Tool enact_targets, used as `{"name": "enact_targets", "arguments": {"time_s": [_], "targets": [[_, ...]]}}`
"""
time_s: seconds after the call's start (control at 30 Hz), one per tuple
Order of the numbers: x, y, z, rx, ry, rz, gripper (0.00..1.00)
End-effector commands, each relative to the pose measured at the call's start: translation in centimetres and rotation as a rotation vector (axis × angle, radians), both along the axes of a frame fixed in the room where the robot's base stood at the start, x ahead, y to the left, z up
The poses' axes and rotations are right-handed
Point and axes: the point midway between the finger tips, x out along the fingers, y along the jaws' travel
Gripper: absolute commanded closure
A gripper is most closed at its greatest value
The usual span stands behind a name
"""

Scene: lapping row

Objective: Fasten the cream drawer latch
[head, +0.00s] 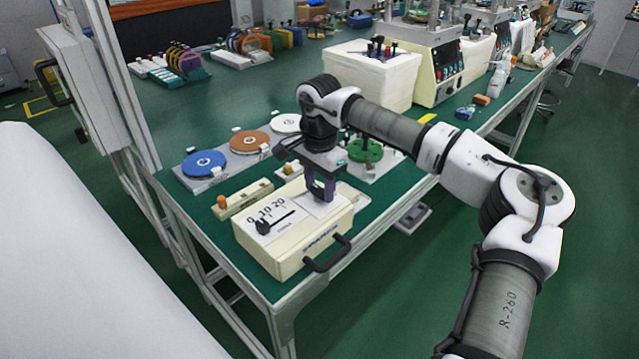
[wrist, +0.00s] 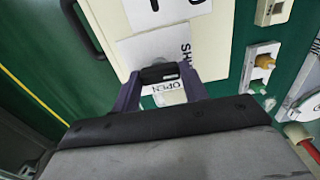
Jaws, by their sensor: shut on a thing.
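The cream drawer unit (head: 285,262) stands at the near corner of the green bench, with its black pull handle (head: 330,256) on the front. My gripper (head: 321,190) points down onto the plate on the unit's top. In the wrist view, my gripper (wrist: 161,76) has its purple fingers closed on the small black latch knob (wrist: 160,72). The word OPEN (wrist: 166,87) shows just below the knob, and a plate marked SHUT (wrist: 184,54) lies above, partly hidden.
A black lever beside a 0-10-20 scale (head: 268,216) is on the unit's top left. A cream block with an orange knob (head: 240,200) lies behind. Blue (head: 204,163), brown (head: 249,142) and green (head: 365,151) discs stand further back. A white box (head: 370,78) is behind my arm.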

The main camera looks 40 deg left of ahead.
Motion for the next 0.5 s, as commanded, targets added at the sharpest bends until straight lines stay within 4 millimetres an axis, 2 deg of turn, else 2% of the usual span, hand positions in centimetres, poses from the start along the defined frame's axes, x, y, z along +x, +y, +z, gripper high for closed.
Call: {"name": "enact_targets", "arguments": {"time_s": [0.5], "targets": [[-0.04, 0.05, 0.06, 0.002, 0.001, 0.041, 0.79]]}}
